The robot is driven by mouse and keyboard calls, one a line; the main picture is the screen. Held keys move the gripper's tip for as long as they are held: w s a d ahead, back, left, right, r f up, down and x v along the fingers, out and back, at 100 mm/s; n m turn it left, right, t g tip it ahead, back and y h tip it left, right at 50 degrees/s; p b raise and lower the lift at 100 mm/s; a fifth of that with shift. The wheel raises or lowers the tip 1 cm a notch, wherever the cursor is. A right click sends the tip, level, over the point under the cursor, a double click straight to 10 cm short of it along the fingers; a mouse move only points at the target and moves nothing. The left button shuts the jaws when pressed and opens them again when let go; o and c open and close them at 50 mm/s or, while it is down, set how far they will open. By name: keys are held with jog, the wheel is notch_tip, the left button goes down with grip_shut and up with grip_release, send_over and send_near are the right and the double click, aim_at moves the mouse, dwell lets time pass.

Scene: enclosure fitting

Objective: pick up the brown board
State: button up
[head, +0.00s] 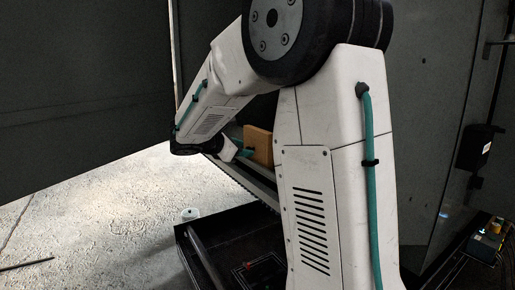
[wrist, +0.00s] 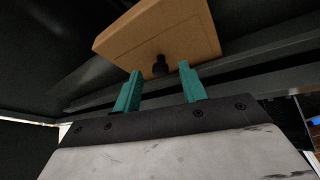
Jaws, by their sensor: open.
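The brown board (wrist: 165,35) is a thick rectangular block with a dark round knob (wrist: 160,66) on its near face. In the wrist view it stands just beyond my gripper (wrist: 160,90), whose two teal fingers are apart. The knob lies between the finger lines, near their tips; I cannot tell whether the fingers touch the board. In the head view the brown board (head: 259,144) shows partly, beside my gripper (head: 245,152), with its right part hidden behind my arm.
A grey rail (head: 245,180) runs below the board in the head view. Dark enclosure walls (head: 80,80) stand at the left and right. A small white object (head: 190,214) is near a black tray edge. A yellow and blue device (head: 487,240) sits at the far right.

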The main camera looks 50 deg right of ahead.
jog(key=shift+x, duration=1)
grip_shut()
dwell(0.7)
